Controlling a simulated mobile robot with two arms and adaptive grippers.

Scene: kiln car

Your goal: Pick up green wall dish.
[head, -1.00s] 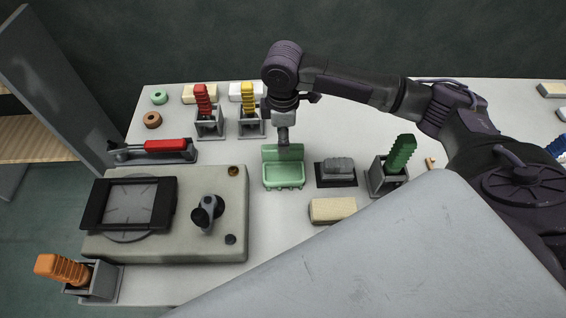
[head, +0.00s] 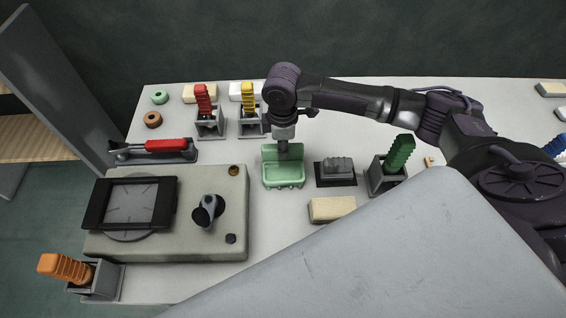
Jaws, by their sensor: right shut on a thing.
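The green wall dish (head: 284,174) sits near the middle of the light table in the head view. It has a raised back and a shallow basin in front. My right gripper (head: 283,150) points down from above and is shut on the upper back edge of the green wall dish. Its fingertips are small and partly hidden by the wrist. I cannot tell whether the dish touches the table. My left gripper is not in view.
A grey block on a dark base (head: 336,172) stands close to the right of the dish. A cream block (head: 332,209) lies in front. A beige box with a dial (head: 200,240) is to the left. Holders with red (head: 203,100), yellow (head: 248,97) and green (head: 400,153) handles stand around.

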